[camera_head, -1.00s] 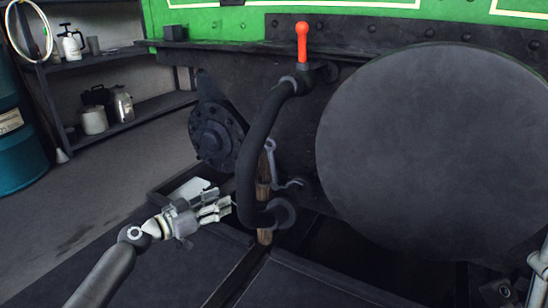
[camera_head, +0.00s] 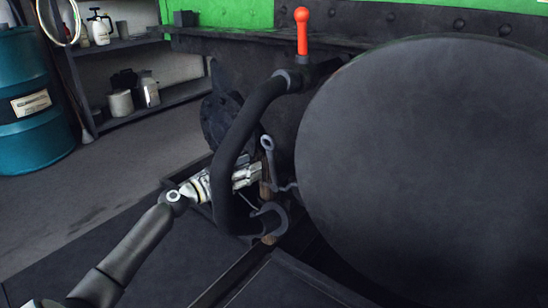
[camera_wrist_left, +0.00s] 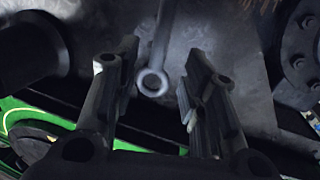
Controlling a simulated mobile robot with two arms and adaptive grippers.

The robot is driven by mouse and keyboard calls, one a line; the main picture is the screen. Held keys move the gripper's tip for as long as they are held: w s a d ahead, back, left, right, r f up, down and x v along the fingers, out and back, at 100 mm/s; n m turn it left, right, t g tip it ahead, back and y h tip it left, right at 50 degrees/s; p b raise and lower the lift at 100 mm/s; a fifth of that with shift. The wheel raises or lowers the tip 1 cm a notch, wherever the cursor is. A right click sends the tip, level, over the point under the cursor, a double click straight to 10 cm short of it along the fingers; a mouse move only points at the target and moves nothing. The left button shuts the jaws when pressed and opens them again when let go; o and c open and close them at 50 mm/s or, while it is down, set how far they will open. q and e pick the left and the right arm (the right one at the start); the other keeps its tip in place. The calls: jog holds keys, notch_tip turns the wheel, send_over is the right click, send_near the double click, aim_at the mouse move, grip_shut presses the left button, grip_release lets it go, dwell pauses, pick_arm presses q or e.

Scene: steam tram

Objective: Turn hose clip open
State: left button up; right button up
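A grey lever with a ring end, which looks like the hose clip (camera_head: 267,145), stands just right of the thick black hose (camera_head: 226,165). In the left wrist view the ring and rod of the clip (camera_wrist_left: 153,82) show between my fingers. My left gripper (camera_head: 256,172) reaches behind the hose, its tips close to the lever. In the wrist view the left gripper (camera_wrist_left: 163,58) has its fingers apart on either side of the ring; I cannot tell whether they touch it. The hose partly hides the gripper in the head view. My right gripper is not in view.
A red-handled valve (camera_head: 302,32) stands at the hose's top. A large dark round plate (camera_head: 420,160) fills the right side. A shelf (camera_head: 165,98) and a blue drum (camera_head: 32,105) stand at the left. Open floor (camera_head: 110,190) lies between.

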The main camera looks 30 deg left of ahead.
aim_at(271, 158)
pick_arm(q)
jog(key=b+x, duration=0.1)
jog(key=x, duration=0.8)
grip_shut()
dwell(0.4)
